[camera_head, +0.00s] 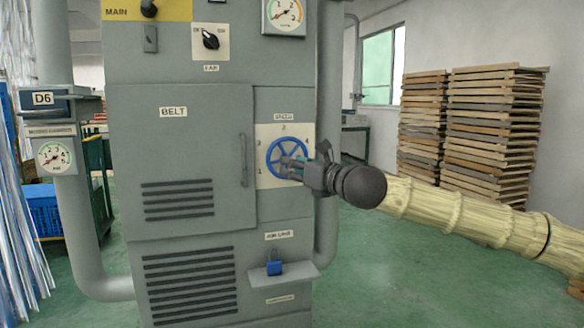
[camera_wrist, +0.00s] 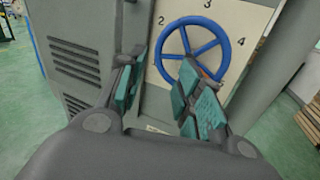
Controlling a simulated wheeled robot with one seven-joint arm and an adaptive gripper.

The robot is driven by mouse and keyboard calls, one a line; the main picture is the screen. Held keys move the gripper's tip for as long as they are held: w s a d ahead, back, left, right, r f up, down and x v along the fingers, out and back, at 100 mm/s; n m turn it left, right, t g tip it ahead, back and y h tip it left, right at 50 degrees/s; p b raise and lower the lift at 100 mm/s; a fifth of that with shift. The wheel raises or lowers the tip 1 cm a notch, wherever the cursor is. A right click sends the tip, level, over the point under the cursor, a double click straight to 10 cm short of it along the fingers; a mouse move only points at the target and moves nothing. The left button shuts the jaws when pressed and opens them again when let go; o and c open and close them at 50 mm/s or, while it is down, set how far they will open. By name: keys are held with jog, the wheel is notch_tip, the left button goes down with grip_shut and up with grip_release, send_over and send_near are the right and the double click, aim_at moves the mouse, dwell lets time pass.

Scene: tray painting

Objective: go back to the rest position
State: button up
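My gripper (camera_head: 286,166) is in front of the blue handwheel (camera_head: 284,140) on the grey machine. The wheel sits on a cream plate (camera_head: 264,133) with numbers around it. In the wrist view, the gripper (camera_wrist: 163,88) has its two teal-padded fingers apart with nothing between them. The blue wheel (camera_wrist: 192,54) shows beyond the fingers, up and to the right, with the numbers 2, 3 and 4 readable. The right finger overlaps the wheel's lower part in the picture. I cannot tell whether it touches. My arm reaches in from the right.
The grey machine cabinet (camera_head: 180,128) fills the middle, with a door handle (camera_head: 243,160) left of the wheel. Stacked wooden trays (camera_head: 495,130) stand at the back right. Green floor is open at lower right.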

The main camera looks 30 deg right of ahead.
dwell(0.4)
